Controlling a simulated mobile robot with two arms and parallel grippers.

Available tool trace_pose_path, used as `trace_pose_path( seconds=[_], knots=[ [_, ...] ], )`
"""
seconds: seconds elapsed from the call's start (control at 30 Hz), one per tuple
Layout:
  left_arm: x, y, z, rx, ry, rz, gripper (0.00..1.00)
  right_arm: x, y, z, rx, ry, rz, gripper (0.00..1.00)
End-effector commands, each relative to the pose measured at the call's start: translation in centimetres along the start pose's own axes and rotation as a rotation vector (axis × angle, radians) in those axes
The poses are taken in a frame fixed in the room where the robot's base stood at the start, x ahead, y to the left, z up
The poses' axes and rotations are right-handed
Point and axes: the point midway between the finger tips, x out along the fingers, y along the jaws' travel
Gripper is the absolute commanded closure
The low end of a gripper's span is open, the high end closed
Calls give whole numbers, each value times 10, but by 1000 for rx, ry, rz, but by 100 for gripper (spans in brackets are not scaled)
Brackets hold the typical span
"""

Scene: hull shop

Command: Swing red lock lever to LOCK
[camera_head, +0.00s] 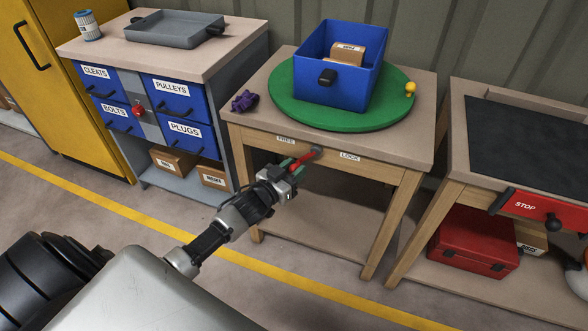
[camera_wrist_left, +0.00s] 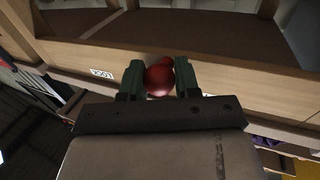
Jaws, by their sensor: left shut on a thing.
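The red lock lever (camera_head: 304,158) is mounted on the front edge of the wooden table, between the FREE label (camera_head: 286,140) and the LOCK label (camera_head: 349,157). From its pivot it slants down and left, to the FREE side. My left gripper (camera_head: 290,167) is shut on the lever's end. In the left wrist view the lever's round red knob (camera_wrist_left: 158,82) sits between the two green fingers, and a small white label (camera_wrist_left: 102,73) shows to the left. My right gripper is out of view.
A green turntable (camera_head: 290,108) on the table carries a blue bin (camera_head: 325,85) with a cardboard box inside. A purple object (camera_head: 244,101) lies at the left edge. A drawer cabinet (camera_head: 215,130) stands left; a bench with a red STOP panel (camera_head: 515,203) stands right.

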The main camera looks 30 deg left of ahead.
Motion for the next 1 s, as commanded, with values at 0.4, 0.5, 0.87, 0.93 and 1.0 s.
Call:
trace_pose_path(
  seconds=[0.4, 0.5, 0.87, 0.93, 1.0],
  knots=[
    [2, 7, 5, -97, 37, 3, 100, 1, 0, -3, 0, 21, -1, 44],
    [4, 10, 8, -162, 60, 3, 100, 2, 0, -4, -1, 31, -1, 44],
    [11, 31, 17, -472, 175, 6, 100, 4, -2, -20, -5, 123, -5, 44],
    [12, 35, 18, -534, 198, 6, 100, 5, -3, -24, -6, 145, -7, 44],
    [14, 40, 18, -597, 222, 7, 100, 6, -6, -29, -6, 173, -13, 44]
  ],
)
